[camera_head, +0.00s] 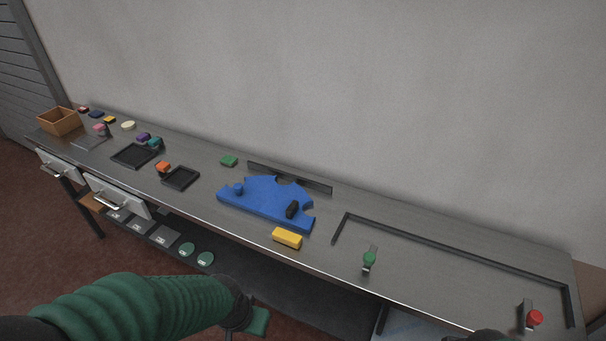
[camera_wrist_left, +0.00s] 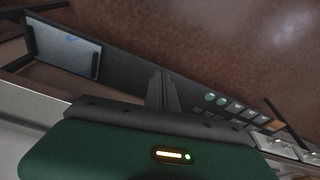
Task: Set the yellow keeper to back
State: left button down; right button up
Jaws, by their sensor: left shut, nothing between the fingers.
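A yellow block (camera_head: 287,238), which I take as the keeper, lies near the bench's front edge, just in front of the blue plate (camera_head: 262,207). The blue plate has notched edges, a blue knob and a black piece on it. A dark bar (camera_head: 318,187) stands behind the plate. My left arm comes in from the lower left in front of the bench, with its hand low and apart from the yellow block. In the left wrist view, my left gripper (camera_wrist_left: 162,92) is shut and empty, with floor and the bench's underside beyond.
A green-topped clamp (camera_head: 369,258) and a red-topped one (camera_head: 533,318) stand at right by a dark angled frame (camera_head: 455,248). Black trays (camera_head: 181,178), small coloured blocks and a wooden box (camera_head: 59,121) are at left. Open drawers (camera_head: 118,196) jut out at the front left.

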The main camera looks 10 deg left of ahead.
aim_at(280, 235)
jog(key=i+j+z, duration=0.15)
jog(key=i, duration=0.25)
jog(key=i+j+z, duration=0.1)
jog(key=i+j, duration=0.3)
